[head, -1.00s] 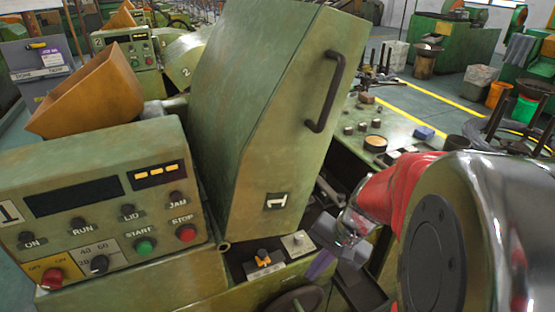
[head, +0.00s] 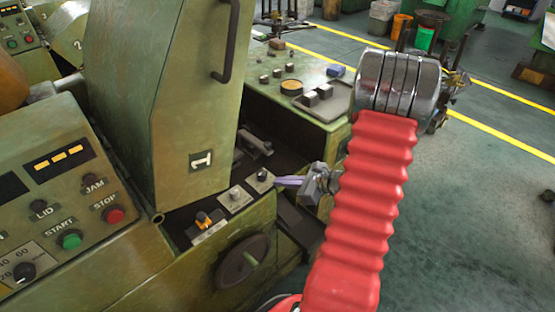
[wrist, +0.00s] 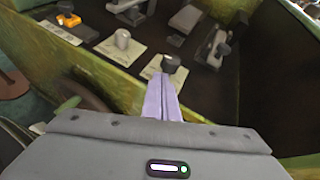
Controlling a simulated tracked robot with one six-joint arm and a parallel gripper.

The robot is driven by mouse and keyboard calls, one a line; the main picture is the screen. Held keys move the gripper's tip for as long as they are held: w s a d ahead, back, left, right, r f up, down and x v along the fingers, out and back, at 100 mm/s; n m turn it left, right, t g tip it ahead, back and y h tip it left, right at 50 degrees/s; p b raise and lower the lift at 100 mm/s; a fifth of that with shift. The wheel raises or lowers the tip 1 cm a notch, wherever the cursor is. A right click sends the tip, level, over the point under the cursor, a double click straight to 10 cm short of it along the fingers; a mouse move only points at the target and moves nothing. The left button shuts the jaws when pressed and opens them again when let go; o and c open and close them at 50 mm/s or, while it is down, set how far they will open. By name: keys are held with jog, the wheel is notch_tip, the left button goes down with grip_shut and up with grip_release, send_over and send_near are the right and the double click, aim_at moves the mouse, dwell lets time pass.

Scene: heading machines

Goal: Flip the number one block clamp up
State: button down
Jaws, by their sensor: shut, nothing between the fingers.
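Machine number one has its tall green hood (head: 165,80) raised, with a "1" label. In its dark bed, metal clamp-like parts (head: 254,143) show, also in the wrist view (wrist: 212,46); I cannot tell which is the block clamp. On the front ledge stand an orange switch (head: 203,218), a grey knob (head: 235,193) and a dark knob (head: 262,174) on pale plates. My gripper (head: 278,181) has its purple fingers together and empty, pointing at the dark knob. In the wrist view the fingertips (wrist: 161,78) are just short of the dark knob (wrist: 172,62); contact is unclear.
The control panel (head: 55,200) with buttons is at left. A handwheel (head: 243,262) sticks out below the ledge. A green worktop (head: 300,95) with small parts lies behind the bed. The floor (head: 480,200) at right is open.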

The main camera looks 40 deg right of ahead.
jog(key=w+d+m+t+h, duration=0.2)
jog(key=d+m, duration=0.3)
jog(key=d, duration=0.3)
jog(key=shift+r+h, duration=0.4)
jog(key=shift+h, duration=0.5)
jog(key=x, duration=1)
jog(key=shift+s+r, duration=0.1)
